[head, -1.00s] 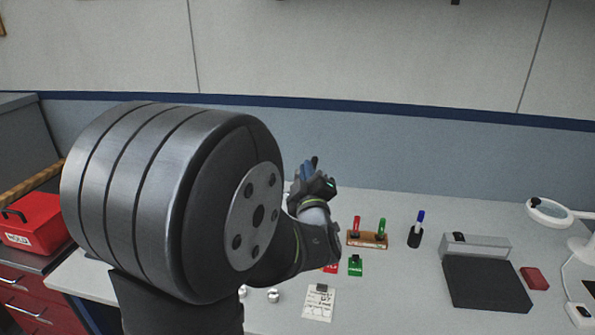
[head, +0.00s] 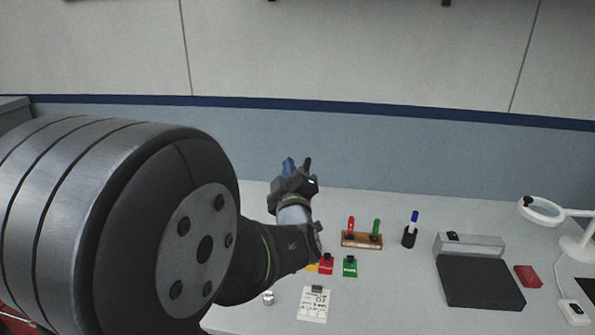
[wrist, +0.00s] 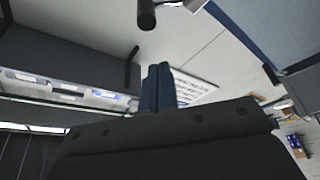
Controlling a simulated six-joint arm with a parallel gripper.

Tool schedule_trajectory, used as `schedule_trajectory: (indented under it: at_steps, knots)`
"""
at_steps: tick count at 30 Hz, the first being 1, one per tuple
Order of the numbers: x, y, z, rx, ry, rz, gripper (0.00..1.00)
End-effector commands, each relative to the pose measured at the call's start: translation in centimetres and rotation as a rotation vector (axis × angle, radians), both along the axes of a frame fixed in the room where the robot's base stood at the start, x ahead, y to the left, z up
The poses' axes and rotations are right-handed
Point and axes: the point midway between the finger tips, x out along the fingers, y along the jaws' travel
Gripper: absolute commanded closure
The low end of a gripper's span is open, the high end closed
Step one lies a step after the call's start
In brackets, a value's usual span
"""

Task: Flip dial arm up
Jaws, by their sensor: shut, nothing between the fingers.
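My gripper (head: 288,166) is raised above the far part of the bench in the head view, with its blue fingers pointing up. In the wrist view the two blue fingers of my gripper (wrist: 158,86) lie side by side, shut, with nothing between them. A dark rod with a rounded end (wrist: 147,14) shows above the fingertips in the wrist view, apart from them; I cannot tell what it is. I cannot make out the dial arm in either view. My large arm link hides the left of the bench.
A wooden rack (head: 362,240) with red and green markers stands on the bench.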

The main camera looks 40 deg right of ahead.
Motion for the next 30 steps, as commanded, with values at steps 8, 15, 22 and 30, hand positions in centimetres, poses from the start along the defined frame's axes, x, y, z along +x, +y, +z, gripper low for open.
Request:
schedule_trajectory:
  at_steps: [8, 15, 22, 30]
  knots:
    - [-4.9, 2.8, -1.0, -0.005, -0.002, -0.002, 1.00]
    - [-6.7, 3.9, -1.4, -0.006, -0.004, 0.002, 1.00]
    - [-6.8, 4.1, -1.4, -0.007, -0.003, 0.005, 1.00]
    - [-6.3, 3.7, -1.3, -0.007, -0.003, 0.005, 1.00]
